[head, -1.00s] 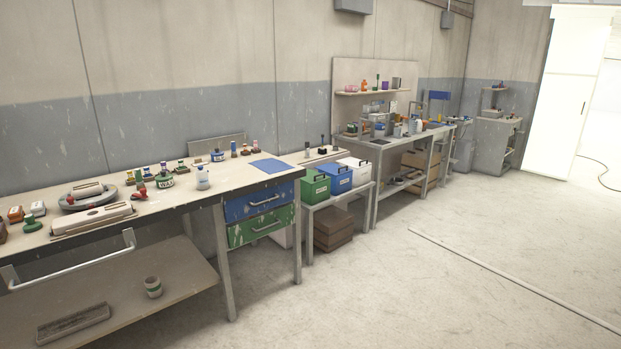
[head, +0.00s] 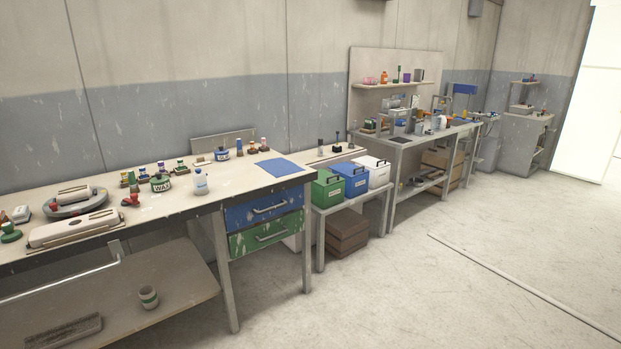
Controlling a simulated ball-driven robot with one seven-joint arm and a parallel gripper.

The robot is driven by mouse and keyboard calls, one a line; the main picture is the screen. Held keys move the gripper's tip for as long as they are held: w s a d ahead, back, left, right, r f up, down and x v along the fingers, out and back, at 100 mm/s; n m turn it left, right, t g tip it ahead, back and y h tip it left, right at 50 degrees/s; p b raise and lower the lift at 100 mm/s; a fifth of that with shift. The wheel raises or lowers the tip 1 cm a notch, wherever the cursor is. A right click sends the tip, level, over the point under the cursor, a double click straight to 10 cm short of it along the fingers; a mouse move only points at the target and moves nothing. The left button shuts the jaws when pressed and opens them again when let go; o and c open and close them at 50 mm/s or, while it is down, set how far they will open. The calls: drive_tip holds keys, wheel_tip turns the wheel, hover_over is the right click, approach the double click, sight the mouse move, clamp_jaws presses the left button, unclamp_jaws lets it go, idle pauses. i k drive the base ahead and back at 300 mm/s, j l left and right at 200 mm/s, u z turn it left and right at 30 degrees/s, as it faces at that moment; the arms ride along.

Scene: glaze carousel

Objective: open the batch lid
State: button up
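Three lidded boxes, green (head: 328,190), blue (head: 355,184) and white (head: 378,174), stand side by side on a low grey stand in the middle of the head view. Each has a dark handle on top and looks closed. The labels on their fronts are too small to read, so I cannot tell which lid is the batch lid. A round grey carousel-like piece (head: 75,207) sits on the left bench with a pale block on it. My gripper is not in view.
The left bench (head: 190,205) holds bottles, small jars and a blue sheet (head: 284,167), with a blue drawer (head: 264,208) and a green drawer (head: 264,236) beneath. A cluttered workbench (head: 408,140) stands farther back. The floor (head: 420,290) on the right is mostly clear.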

sight(323, 174)
drive_tip(key=i, duration=4.8)
